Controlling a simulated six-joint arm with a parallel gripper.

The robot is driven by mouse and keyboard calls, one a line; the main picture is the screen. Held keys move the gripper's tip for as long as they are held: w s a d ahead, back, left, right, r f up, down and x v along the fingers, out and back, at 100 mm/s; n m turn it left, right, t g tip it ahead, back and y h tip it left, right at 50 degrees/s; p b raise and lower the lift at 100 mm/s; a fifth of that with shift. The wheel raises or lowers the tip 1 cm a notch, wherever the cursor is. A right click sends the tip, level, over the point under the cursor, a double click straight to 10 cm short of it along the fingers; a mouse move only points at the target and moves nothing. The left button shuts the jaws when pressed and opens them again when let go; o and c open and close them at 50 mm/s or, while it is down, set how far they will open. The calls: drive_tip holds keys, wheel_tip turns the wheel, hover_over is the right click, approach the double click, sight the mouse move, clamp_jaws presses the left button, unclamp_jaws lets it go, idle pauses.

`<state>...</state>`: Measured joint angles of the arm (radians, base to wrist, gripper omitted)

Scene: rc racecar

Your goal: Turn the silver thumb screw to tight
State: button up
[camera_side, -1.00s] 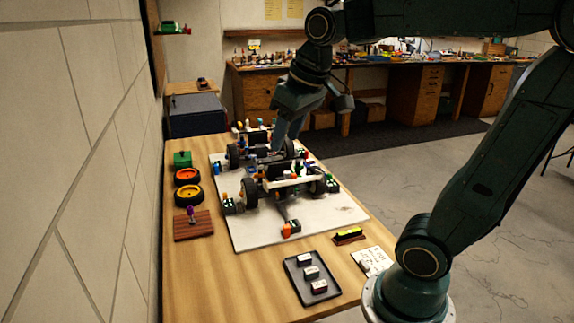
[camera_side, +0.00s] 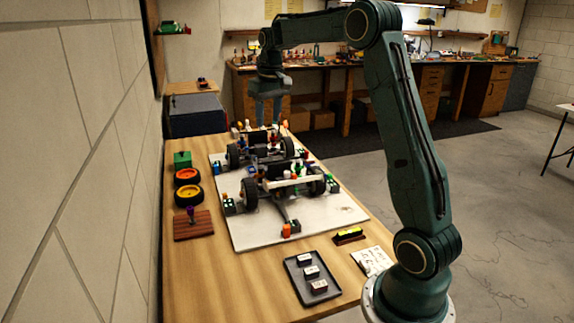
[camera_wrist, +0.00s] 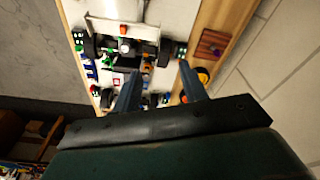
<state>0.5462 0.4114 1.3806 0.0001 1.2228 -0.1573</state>
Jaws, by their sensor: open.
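The racecar chassis (camera_side: 278,185) with black wheels and several coloured knobs stands on a white board (camera_side: 320,213) on the wooden table. I cannot make out a silver thumb screw; the small parts are too tiny to tell apart. My gripper (camera_side: 267,122) points down at the far end of the chassis, above or behind its coloured knobs; the exact gap is unclear. In the wrist view my gripper (camera_wrist: 160,68) has its two fingers apart with nothing held between them, and the chassis (camera_wrist: 125,52) shows beyond them.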

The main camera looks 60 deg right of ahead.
drive_tip(key=m+g, duration=0.1)
drive_tip(key=m, duration=0.1)
hover_over(287, 172)
wheel_tip(287, 172, down, 10)
drive_tip(key=shift+y, duration=0.4)
drive_tip(key=shift+d+f, duration=0.1)
drive_tip(key=shift+f, duration=0.05)
wheel_tip(287, 172, down, 14)
drive_tip(key=shift+r, duration=0.25)
clamp_jaws()
